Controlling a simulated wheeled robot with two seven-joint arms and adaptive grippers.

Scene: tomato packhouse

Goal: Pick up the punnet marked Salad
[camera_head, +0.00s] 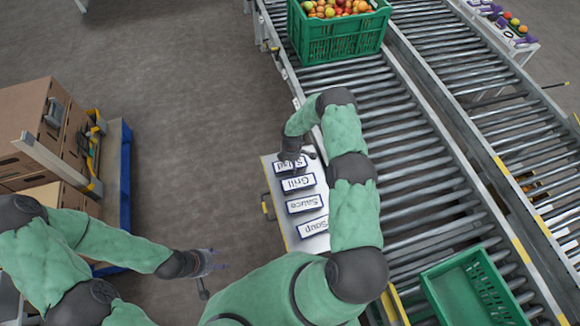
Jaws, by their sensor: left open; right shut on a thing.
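The punnet marked Salad (289,166) is at the far end of a row on a small white stand (276,205) beside the conveyor. Its white label has a dark blue border and reads upside down. My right gripper (303,157) is shut on this punnet at its far right side; the arm hides part of the fingers. Whether the punnet is clear of the stand I cannot tell. Below it in the row are Grill (298,183), Sauce (304,204) and Soup (313,226). My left gripper (214,264) is open and empty over the floor, at the lower left.
Roller conveyors (420,150) run along the right. A green crate of tomatoes (335,40) stands on the near one at the top; an empty green crate (440,290) is at lower right. Cardboard boxes (25,105) stand at the left. The floor between is clear.

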